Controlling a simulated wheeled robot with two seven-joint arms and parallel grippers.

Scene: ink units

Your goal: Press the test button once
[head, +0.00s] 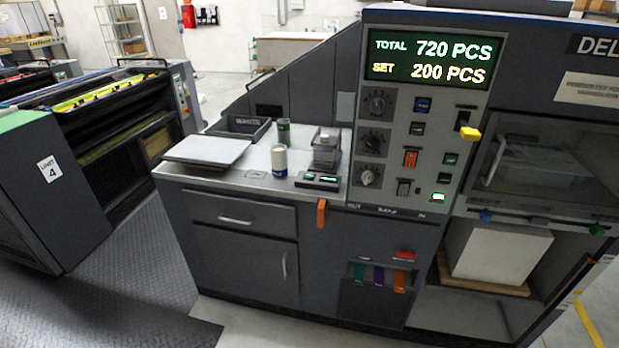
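The upright control panel (392,150) stands on the grey machine right of centre. It carries a blue button (423,105), a dark button (417,128), an orange rocker (410,158), a dark switch (403,187), two dark green buttons (450,158) and a brightly lit pale green one (438,196). Their labels are too small to read, so I cannot tell which is the test button. The display (430,60) above reads TOTAL 720 PCS and SET 200 PCS. Neither of my grippers is in view.
Several knobs (374,139) and a yellow-handled lever (470,133) flank the buttons. A worktop (222,172) left of the panel holds a flat plate, a tray, cups and a small device (318,181). An orange handle (321,212) hangs below. Floor (140,270) is open at left.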

